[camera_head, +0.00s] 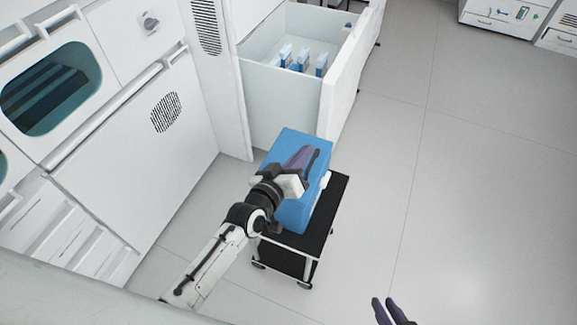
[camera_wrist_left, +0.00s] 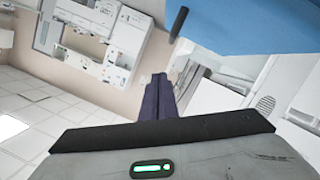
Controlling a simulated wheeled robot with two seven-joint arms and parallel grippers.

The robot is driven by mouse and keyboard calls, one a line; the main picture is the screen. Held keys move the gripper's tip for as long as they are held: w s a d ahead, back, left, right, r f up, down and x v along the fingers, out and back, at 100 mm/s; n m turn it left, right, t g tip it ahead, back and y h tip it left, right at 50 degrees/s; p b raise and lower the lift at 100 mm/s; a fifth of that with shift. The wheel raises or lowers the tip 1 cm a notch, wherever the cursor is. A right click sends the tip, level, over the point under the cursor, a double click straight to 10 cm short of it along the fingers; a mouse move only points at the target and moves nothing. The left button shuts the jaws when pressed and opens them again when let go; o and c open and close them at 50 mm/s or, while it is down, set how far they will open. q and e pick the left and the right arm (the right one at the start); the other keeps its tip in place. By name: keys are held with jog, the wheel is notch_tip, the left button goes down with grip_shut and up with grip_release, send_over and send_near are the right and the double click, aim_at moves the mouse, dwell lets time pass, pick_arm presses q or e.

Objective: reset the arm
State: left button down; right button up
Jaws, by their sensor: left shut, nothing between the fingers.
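My left gripper (camera_head: 305,155) is shut and empty, its purple fingers held over the top of a blue box (camera_head: 285,213) in the head view. Whether the fingers touch the box cannot be told. In the left wrist view the shut fingers (camera_wrist_left: 157,85) point away from the camera, with a blue surface (camera_wrist_left: 250,25) at the upper right. My right gripper (camera_head: 386,302) shows only its purple fingertips at the bottom edge of the head view; its opening is unclear.
The blue box stands on a small black-topped trolley (camera_head: 325,222). Behind it, an open white drawer (camera_head: 282,95) holds several blue-and-white items (camera_head: 302,60). White cabinets (camera_head: 130,140) line the left. The grey floor (camera_head: 450,180) at the right is clear.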

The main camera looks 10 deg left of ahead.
pick_arm(q)
jog(key=v, duration=0.9)
jog(key=shift+s+d, duration=0.15)
jog(key=shift+d, duration=0.15)
